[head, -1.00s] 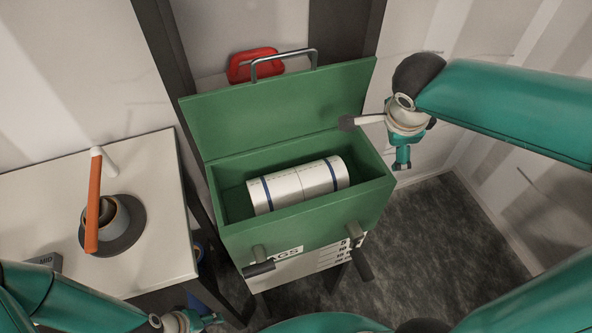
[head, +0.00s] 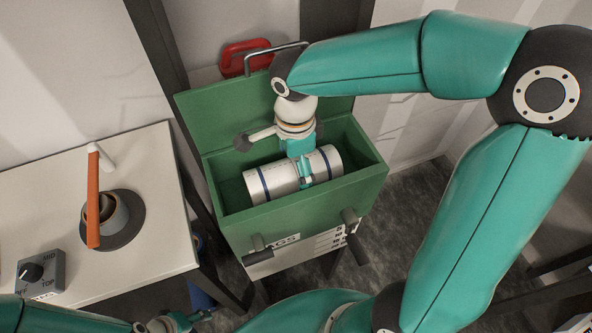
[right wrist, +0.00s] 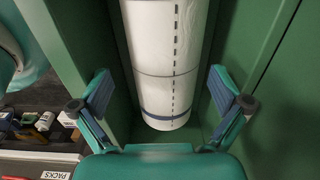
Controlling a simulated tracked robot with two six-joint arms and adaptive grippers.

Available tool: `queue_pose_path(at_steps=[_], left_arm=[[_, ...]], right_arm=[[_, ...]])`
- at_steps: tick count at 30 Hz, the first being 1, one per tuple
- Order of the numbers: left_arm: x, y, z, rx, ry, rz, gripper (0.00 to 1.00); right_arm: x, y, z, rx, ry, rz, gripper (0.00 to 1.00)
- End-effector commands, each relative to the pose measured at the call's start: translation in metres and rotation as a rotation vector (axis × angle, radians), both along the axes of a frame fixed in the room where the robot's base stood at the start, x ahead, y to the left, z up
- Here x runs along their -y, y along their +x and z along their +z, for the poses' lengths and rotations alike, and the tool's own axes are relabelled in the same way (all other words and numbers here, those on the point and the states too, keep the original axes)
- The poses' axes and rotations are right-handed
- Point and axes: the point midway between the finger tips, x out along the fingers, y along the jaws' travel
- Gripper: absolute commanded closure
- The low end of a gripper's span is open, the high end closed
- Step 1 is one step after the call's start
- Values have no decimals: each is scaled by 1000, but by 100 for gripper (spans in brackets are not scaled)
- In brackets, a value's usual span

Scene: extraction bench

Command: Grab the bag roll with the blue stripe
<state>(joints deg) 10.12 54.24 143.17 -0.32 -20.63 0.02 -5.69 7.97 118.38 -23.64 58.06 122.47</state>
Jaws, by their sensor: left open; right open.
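The bag roll (head: 272,182) is a white cylinder with a blue stripe near each end. It lies lengthwise in the open green box (head: 240,224) in the head view. My right gripper (head: 304,178) points down over the roll's middle and hides part of it. In the right wrist view the roll (right wrist: 165,60) shows a dashed line and one blue stripe, and runs between the spread fingers of that gripper (right wrist: 162,88). Gaps show on both sides; I cannot tell how deep the fingers reach. My left gripper (head: 180,323) is open and empty at the bottom edge of the head view.
The box has raised walls, an upright lid (head: 215,118) behind and dark front handles (head: 350,220). A white table (head: 150,240) at left holds a grey pot with an orange-handled tool (head: 94,200) and a dial box (head: 42,272). A red object (head: 240,55) hangs behind.

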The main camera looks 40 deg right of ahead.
Motion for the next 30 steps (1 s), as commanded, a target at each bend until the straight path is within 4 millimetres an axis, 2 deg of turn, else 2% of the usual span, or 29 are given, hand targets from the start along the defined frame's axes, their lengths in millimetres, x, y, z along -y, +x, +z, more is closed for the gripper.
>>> queue_pose_path(at_steps=[12, 20, 23, 30], left_arm=[[0, 0, 11, 0, 0, 0, 52], [0, 0, 11, 0, 0, 0, 52], [0, 0, 11, 0, 0, 0, 52], [0, 0, 11, 0, 0, 0, 52]], right_arm=[[-1, 3, -49, -4, 0, -1, 0], [0, 4, -53, -1, 0, -2, 0], [0, 3, -53, -1, 0, -3, 14], [0, 4, -52, 0, 0, -3, 54]])
